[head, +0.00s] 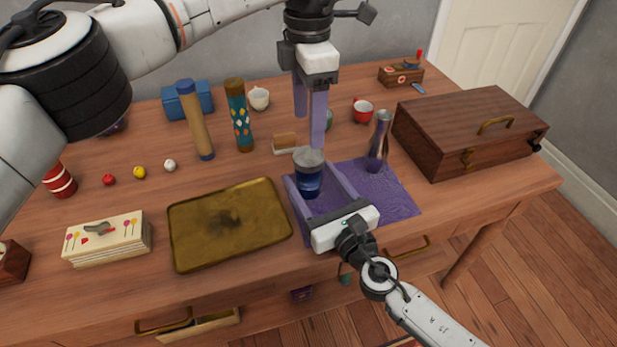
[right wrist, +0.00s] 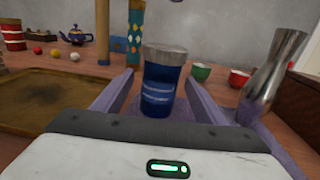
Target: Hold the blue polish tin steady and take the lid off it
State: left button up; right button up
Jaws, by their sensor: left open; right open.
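The blue polish tin (head: 309,183) stands upright on a purple mat (head: 391,196) near the front of the table. Its grey lid (head: 309,157) sits on top. My right gripper (head: 322,182) is open, low over the mat, with a finger on each side of the tin; the right wrist view shows the tin (right wrist: 160,95) between the fingers, with a gap visible on both sides. My left gripper (head: 309,125) is open above and behind the tin, fingers pointing down, apart from the lid.
A silver vase-like vessel (head: 379,140) stands on the mat, right of the tin. A brass tray (head: 229,222) lies to the left. A large wooden case (head: 470,128) is at the right.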

aim_at(309, 156)
jog(key=shift+x, duration=1.35)
grip_shut()
pick_arm(q)
jog(key=m, duration=1.7)
jog(key=shift+f+m, duration=0.1)
jog(key=shift+m, duration=0.3)
jog(key=shift+f, duration=3.95)
